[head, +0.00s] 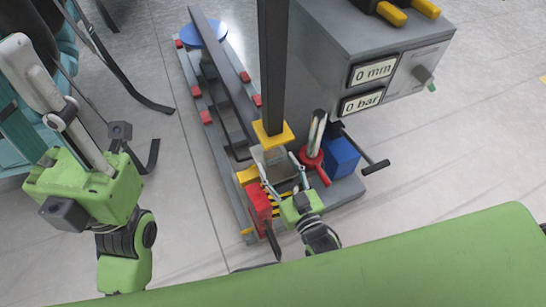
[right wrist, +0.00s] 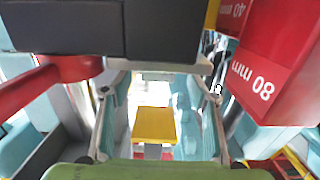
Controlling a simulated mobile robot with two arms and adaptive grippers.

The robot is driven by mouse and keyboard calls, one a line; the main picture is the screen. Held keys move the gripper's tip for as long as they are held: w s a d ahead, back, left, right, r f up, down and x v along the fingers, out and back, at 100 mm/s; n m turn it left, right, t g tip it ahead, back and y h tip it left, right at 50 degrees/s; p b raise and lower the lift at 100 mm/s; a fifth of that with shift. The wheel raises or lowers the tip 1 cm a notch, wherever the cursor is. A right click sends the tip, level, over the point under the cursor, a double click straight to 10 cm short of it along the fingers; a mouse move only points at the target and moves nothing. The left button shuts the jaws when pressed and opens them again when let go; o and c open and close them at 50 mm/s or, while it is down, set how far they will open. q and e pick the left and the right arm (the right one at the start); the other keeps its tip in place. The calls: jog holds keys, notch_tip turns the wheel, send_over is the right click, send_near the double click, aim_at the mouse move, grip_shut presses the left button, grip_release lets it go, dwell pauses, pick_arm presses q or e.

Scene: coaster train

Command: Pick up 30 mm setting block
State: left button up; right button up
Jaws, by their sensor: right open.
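My right gripper (head: 277,166) is open at the foot of the press, with one finger on each side of a grey part under the dark column. In the right wrist view, the open right gripper (right wrist: 160,85) has nothing visibly clamped between its fingers. A yellow surface (right wrist: 154,125) shows beyond and between them. A red block (head: 259,203) stands beside it; it shows close up in the right wrist view (right wrist: 275,60), marked 80 mm. I cannot pick out a 30 mm marking. My left gripper (head: 22,58) is raised at the left; its jaws are unclear.
A blue block (head: 341,154) and a red ring-like part (head: 312,158) stand right of the gripper. The grey cabinet (head: 340,40) has displays reading 0 mm and 0 bar. A black-ended lever (head: 375,166) sticks out beside the blue block. The floor at right is clear.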

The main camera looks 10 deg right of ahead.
aim_at(275, 158)
jog(key=b+x, duration=0.2)
jog(key=x, duration=0.2)
jog(key=shift+w+d+r, duration=0.1)
jog(key=shift+w+r, duration=0.05)
jog(key=shift+w, duration=0.05)
grip_shut()
jog(key=shift+r, duration=0.15)
